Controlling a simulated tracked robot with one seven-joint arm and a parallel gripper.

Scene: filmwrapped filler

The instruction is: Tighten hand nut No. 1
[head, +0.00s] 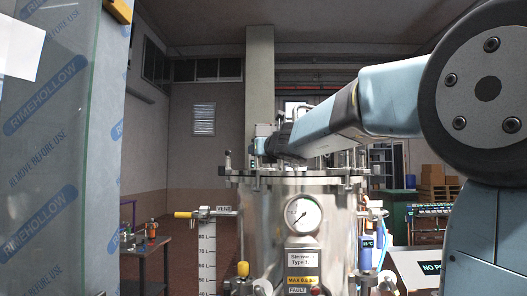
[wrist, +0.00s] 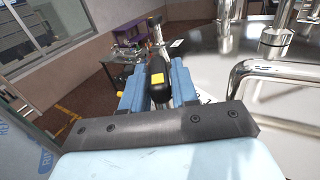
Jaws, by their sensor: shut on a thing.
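My gripper (wrist: 157,76) shows in the wrist view with its two blue fingers closed around a dark piece with a yellow mark, at the lid's edge. I take this piece for hand nut No. 1, but I cannot read a number on it. In the head view my gripper (head: 264,146) is at the left part of the lid (head: 295,181) of the steel vessel (head: 338,240). The held nut is hidden there by the gripper. Several other upright clamp posts stand around the lid's rim, one of them at the left edge (head: 228,163).
In the wrist view a bent steel handle (wrist: 240,75) and a steel fitting (wrist: 275,42) rise from the shiny lid close on the right. A pressure gauge (head: 302,215) and a yellow-handled valve (head: 184,214) are on the vessel.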

